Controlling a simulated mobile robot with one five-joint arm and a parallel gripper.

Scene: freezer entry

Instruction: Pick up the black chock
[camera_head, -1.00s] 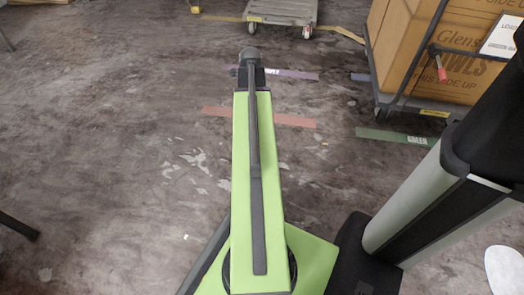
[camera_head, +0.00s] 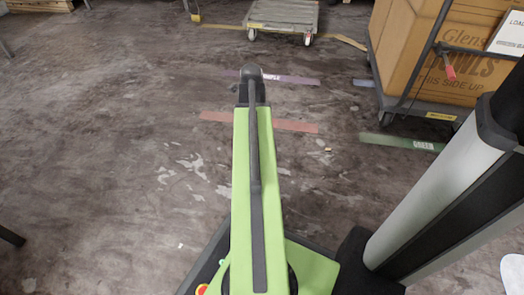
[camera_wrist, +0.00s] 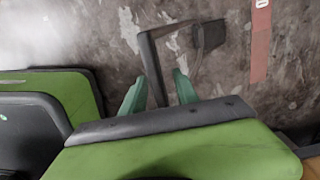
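I cannot make out the black chock for certain in either view. In the wrist view, my gripper (camera_wrist: 158,92) shows two teal fingers set apart, pointing at the floor. A dark angular bar runs up between them, bends right and meets a dark block. I cannot tell whether this is the chock or a part of my own arm. No contact with the fingers is clear. In the head view, my green arm reaches forward over the floor and hides what is under it; my gripper does not show there.
A flat grey cart (camera_head: 284,17) stands at the back. A trolley (camera_head: 382,98) with a large cardboard carton (camera_head: 420,45) is at right. Red tape (camera_head: 222,117), purple tape (camera_head: 298,80) and green tape (camera_head: 390,140) mark the floor. The scuffed floor at left is mostly clear.

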